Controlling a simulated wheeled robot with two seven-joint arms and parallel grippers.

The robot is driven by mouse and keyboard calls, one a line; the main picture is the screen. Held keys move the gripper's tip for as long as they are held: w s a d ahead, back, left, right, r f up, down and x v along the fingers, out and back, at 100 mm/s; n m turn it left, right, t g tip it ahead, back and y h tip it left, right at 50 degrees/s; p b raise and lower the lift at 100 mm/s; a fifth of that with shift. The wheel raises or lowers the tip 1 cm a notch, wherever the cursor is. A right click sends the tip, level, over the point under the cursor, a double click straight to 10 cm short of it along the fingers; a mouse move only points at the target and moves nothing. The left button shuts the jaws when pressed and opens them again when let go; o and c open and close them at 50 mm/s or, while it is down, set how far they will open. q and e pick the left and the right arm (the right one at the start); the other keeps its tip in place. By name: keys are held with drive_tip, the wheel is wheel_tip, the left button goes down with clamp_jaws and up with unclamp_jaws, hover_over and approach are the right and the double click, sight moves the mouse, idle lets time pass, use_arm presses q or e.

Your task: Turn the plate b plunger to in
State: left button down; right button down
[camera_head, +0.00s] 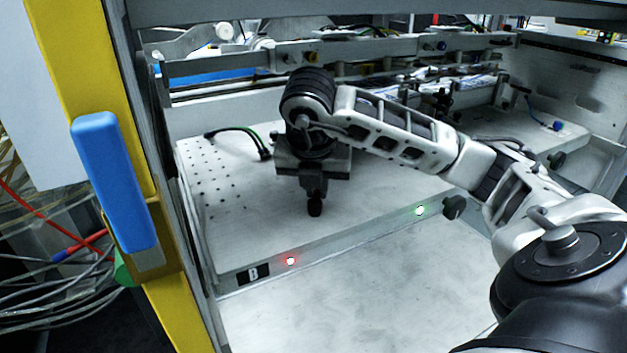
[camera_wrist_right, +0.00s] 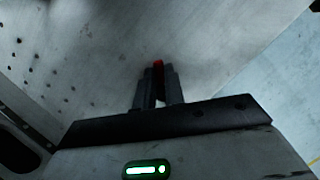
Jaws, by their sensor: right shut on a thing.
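Plate b (camera_head: 350,228) is a flat grey plate with a black "B" label (camera_head: 253,273) on its front edge. My right gripper (camera_head: 314,208) points down over this plate, near its front edge. In the right wrist view, the right gripper (camera_wrist_right: 158,88) has its dark fingers closed on a small red piece, which I take to be the plate b plunger (camera_wrist_right: 158,65). Only its red top shows between the fingertips. The fingers hide it in the head view, so I cannot tell which way it is turned. My left gripper is not in view.
The front edge carries a red light (camera_head: 290,261), a green light (camera_head: 420,210) and a black knob (camera_head: 453,207). A cable (camera_head: 240,132) lies at the back left. A yellow post (camera_head: 95,60) with a blue handle (camera_head: 112,180) stands left. The front surface (camera_head: 350,300) is clear.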

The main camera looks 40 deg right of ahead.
drive_tip(key=m+p, duration=0.1)
drive_tip(key=p, duration=0.1)
drive_tip(key=m+g+p, duration=0.1)
drive_tip(key=m, duration=0.1)
drive_tip(key=m+g+p, duration=0.1)
drive_tip(key=m+p, duration=0.1)
drive_tip(key=shift+s+d+r+h+p, duration=0.1)
drive_tip(key=shift+s+r+h+p, duration=0.2)
drive_tip(key=shift+s+p, duration=0.1)
drive_tip(key=m+p, duration=0.1)
drive_tip(key=m+g+p, duration=0.1)
drive_tip(key=m, duration=0.1)
drive_tip(key=m+p, duration=0.1)
drive_tip(key=p, duration=0.1)
drive_tip(key=shift+s+f+m+g, duration=0.15)
drive_tip(key=shift+s+m+g, duration=0.15)
drive_tip(key=shift+m+g, duration=0.1)
use_arm(q)
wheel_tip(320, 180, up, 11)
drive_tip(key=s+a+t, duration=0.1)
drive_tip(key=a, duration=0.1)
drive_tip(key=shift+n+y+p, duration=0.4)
drive_tip(key=shift+p, duration=0.05)
use_arm(e)
drive_tip(key=shift+s+f+m, duration=0.1)
drive_tip(key=shift+m, duration=0.3)
